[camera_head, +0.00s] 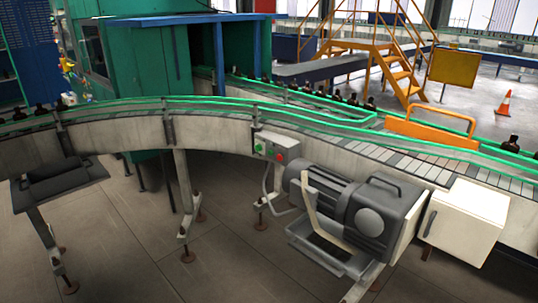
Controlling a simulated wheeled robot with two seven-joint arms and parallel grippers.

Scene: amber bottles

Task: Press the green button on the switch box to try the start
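The switch box (275,145) is a small light-grey box mounted on the side of the curved conveyor, near the middle of the head view. Its green button (259,148) is on the left of its front face and a red button (280,157) is to the right. A grey cable runs down from the box. Nothing covers either button. Neither of my grippers is in view.
A large grey motor (345,210) hangs at the conveyor's side, right of and below the switch box. A white cabinet (465,220) is further right. A dark tray (60,183) juts out at left. Conveyor legs stand on the tiled floor (135,225), which has open room in front.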

